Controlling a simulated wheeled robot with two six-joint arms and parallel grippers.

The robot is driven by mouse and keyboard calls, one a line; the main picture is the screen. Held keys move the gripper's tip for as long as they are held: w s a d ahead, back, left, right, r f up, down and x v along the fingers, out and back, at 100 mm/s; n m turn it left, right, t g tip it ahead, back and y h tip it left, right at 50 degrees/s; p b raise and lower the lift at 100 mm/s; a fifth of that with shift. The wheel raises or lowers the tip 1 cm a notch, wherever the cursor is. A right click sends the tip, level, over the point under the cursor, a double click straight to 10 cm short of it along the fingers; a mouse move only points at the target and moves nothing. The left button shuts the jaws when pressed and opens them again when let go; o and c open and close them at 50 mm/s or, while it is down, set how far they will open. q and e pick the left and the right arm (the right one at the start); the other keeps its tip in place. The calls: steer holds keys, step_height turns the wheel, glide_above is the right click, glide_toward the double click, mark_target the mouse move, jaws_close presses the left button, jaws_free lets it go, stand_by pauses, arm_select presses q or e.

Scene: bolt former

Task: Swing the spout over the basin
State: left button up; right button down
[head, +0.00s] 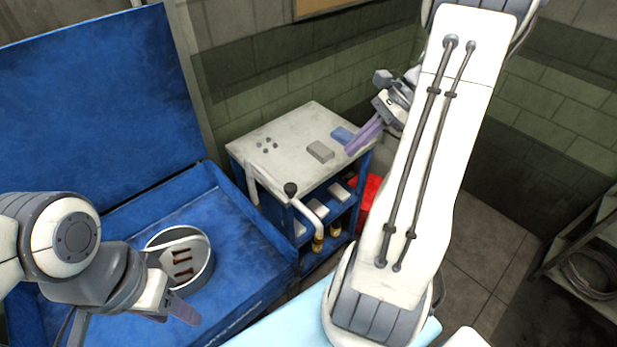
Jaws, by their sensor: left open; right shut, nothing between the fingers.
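A round metal basin (206,271) stands on the blue machine bed, with a few reddish-brown bolt-like pieces in it. A pale bar lies across its upper part; I cannot tell whether this is the spout.
A grey-topped cart (290,132) stands at the wall with a grey block (320,151), a blue block (342,135) and several small dark pieces on it. A red bin (368,192) is beside it. The raised blue lid (95,90) stands behind the basin. A shelf is at the far right.

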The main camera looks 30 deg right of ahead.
steer(key=a+r+p+x, duration=0.1)
steer(key=p+x, duration=0.2)
steer(key=x, duration=1)
steer(key=shift+w+a+r+p, duration=0.3)
steer(key=shift+w+a+r, duration=0.05)
steer(key=shift+a+r, duration=0.05)
